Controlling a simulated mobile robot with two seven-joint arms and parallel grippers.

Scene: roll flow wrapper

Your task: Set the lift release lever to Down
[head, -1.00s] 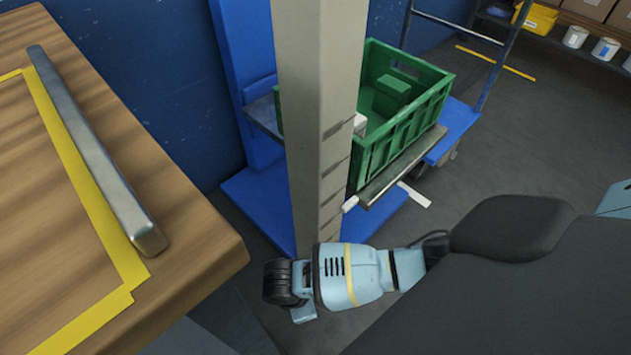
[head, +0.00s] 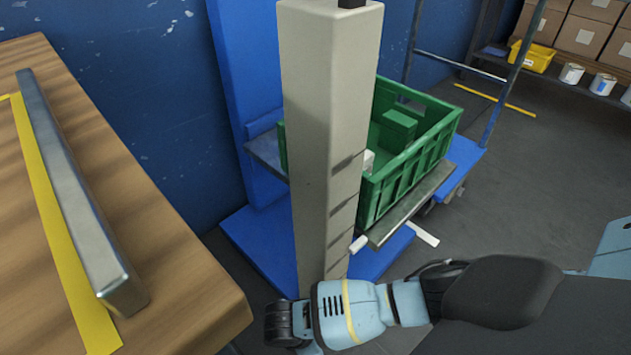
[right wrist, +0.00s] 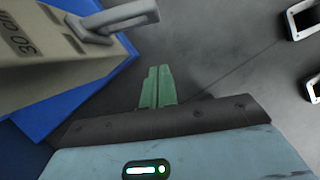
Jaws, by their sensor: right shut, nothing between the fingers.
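A grey lever-like handle (right wrist: 122,17) sticks out from a beige block (right wrist: 50,48) with a printed "30 cm" marking, at the top left of the right wrist view. I cannot read any Down mark on it. My right gripper (right wrist: 157,88) has green fingers, close together and empty. They are below and right of the handle, apart from it in the picture. In the head view my right arm (head: 345,308) reaches in from the right, in front of the foot of the beige post (head: 318,130). Its fingertips are hidden there. My left gripper is out of view.
A green crate (head: 412,172) rests on a metal platform (head: 410,208) behind the post, over a blue base (head: 260,245). A wooden table (head: 170,240) with a metal bar (head: 75,190) stands at left. Open grey floor (head: 540,180) lies right.

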